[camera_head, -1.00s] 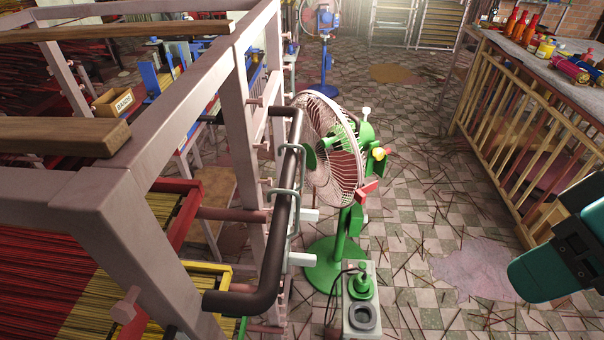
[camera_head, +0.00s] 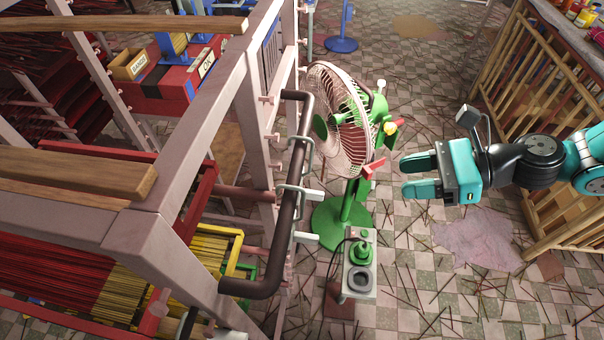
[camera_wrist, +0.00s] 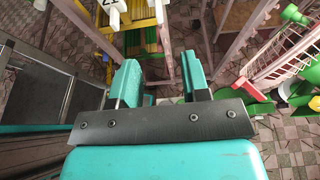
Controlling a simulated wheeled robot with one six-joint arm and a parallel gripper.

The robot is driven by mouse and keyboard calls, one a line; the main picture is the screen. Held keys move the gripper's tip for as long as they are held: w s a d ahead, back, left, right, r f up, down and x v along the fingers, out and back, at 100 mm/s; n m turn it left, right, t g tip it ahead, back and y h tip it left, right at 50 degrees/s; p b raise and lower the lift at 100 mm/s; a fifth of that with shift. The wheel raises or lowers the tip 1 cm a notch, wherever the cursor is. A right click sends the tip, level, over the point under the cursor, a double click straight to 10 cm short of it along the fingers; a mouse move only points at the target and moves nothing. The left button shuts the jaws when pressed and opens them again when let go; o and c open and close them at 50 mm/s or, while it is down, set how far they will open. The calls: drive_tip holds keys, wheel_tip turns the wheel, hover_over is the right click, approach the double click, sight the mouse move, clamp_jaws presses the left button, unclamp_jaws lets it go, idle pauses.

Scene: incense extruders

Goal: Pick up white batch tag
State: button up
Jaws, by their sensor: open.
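In the wrist view, a white tag (camera_wrist: 113,9) with dark digits shows at the top edge, partly cut off, with more white pieces beside it. In the head view, white pieces (camera_head: 304,239) stick out beside the black bar on the rack; I cannot tell for sure which is the batch tag. My teal gripper (camera_head: 418,176) is open and empty in the head view, in the air right of the fan and well apart from the white pieces. Its open fingers (camera_wrist: 160,78) also show in the wrist view, with nothing between them.
A green fan (camera_head: 342,125) stands between my gripper and the rack's black bar (camera_head: 286,220). A grey switch box (camera_head: 359,278) stands low in front of it. A wooden slatted counter (camera_head: 540,90) is at right. The floor has scattered sticks.

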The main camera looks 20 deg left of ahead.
drive_tip(key=p, duration=0.3)
approach(318, 192)
drive_tip(key=a, duration=0.4)
drive_tip(key=shift+s+a+f+p, duration=0.35)
drive_tip(key=shift+a+f, duration=0.3)
drive_tip(key=shift+a, duration=0.15)
drive_tip(key=shift+s+a+f+p, duration=0.3)
drive_tip(key=shift+s+a+f, duration=0.1)
drive_tip(key=shift+a+f, duration=0.35)
drive_tip(key=shift+s+a+f+p, duration=0.35)
drive_tip(key=shift+a+f, duration=0.2)
drive_tip(key=shift+a, duration=0.3)
drive_tip(key=shift+c, duration=0.4)
clamp_jaws()
